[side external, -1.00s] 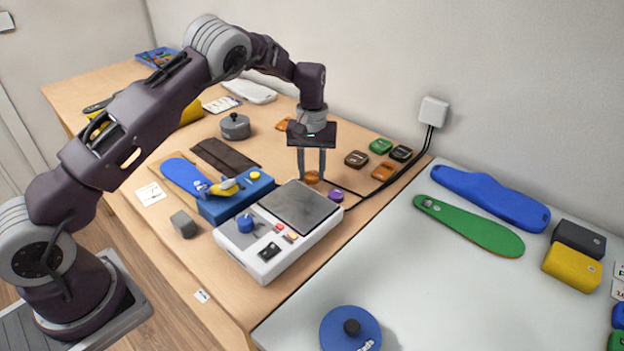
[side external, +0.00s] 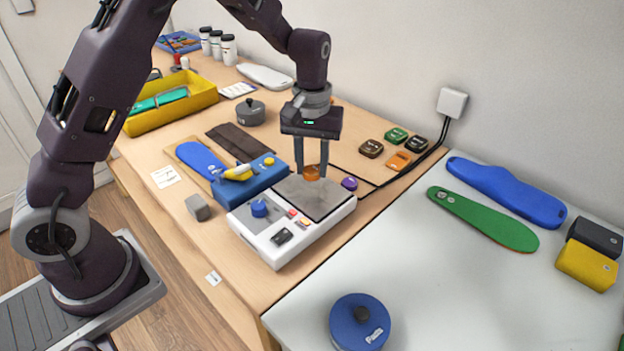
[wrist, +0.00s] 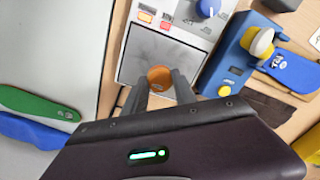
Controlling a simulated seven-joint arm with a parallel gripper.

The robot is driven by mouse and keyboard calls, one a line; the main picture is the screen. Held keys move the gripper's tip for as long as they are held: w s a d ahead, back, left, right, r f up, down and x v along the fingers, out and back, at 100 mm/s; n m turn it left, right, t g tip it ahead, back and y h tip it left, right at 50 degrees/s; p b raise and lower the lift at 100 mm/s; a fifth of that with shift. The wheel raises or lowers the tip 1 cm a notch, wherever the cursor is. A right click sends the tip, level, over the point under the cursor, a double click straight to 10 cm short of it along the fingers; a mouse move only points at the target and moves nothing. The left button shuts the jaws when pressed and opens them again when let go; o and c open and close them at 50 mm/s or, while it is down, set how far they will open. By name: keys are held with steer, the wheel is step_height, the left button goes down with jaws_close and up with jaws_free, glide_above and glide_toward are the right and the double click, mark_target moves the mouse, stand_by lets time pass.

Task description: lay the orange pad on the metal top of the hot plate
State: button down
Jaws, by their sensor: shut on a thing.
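The hot plate (side external: 283,233) is a white box with a dark grey metal top (side external: 318,196), a blue knob and small buttons. My gripper (side external: 311,175) points down over the back part of the metal top. Its two fingers are shut on the orange pad (side external: 311,172), a small round piece. In the wrist view the pad (wrist: 159,76) sits between the fingertips, over the near part of the metal top (wrist: 155,52). I cannot tell whether the pad touches the metal or hangs just above it.
Brown, green, black and squarish orange pieces (side external: 398,161) lie behind the plate, near a black cable. A blue box (side external: 252,183) with a yellow handle stands left. A white table (side external: 450,290) is at right.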

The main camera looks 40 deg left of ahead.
mark_target(312, 169)
steer(key=shift+f, duration=1.95)
steer(key=c, duration=1)
jaws_free()
steer(key=shift+f, duration=0.1)
step_height(312, 169, up, 12)
steer(key=shift+r, duration=0.2)
steer(key=s+r+m+t, duration=0.2)
steer(key=s+r, duration=0.5)
steer(key=s+m+t, duration=0.1)
steer(key=s, duration=0.5)
steer(key=s+r+m+t, duration=0.1)
steer(key=s+m, duration=0.1)
steer(key=s, duration=0.5)
steer(key=s+d+m+t, duration=0.1)
steer(key=s, duration=0.6)
steer(key=shift+s+r+m+t, duration=0.25)
steer(key=shift+r+m+t, duration=0.05)
steer(key=shift+r+m, duration=0.1)
